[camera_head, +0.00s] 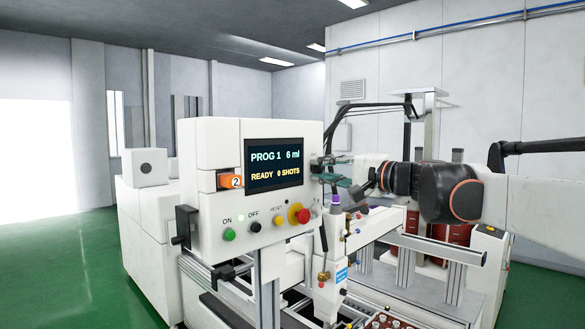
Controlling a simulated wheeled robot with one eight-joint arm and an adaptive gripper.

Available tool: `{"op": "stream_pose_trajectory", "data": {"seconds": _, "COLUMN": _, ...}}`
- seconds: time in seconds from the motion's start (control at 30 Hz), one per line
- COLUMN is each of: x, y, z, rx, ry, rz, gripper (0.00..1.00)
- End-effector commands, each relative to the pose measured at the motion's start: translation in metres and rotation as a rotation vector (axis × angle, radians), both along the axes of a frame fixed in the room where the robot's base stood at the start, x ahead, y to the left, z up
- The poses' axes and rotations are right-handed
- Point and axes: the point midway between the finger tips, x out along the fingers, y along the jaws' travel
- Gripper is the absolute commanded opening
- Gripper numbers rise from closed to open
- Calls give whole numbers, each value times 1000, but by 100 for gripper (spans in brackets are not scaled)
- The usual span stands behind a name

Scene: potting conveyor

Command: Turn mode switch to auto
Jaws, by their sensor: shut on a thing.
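The white control cabinet (215,195) stands at the centre, its front turned to me. Its screen (273,165) reads "PROG 1 6 ml" and "READY 0 SHOTS". No switch marked auto is readable on the front. My gripper (321,169), with dark green fingers, comes from the right and reaches the cabinet's right edge. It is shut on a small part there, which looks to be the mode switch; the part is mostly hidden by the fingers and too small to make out. Its turned position cannot be seen.
The front has a green ON button (229,234), a black OFF button (255,226), a yellow RESET button (278,218) and a red stop button (302,215). A nozzle with a purple top (336,199) stands close below my gripper. Green floor (60,270) is free at left.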

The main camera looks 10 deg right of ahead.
Motion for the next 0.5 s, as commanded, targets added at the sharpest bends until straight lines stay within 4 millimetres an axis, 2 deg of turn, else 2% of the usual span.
{"op": "stream_pose_trajectory", "data": {"seconds": 0.5, "x": -1, "y": 0, "z": -2, "rx": 391, "ry": 287, "rz": 0, "gripper": 0}}
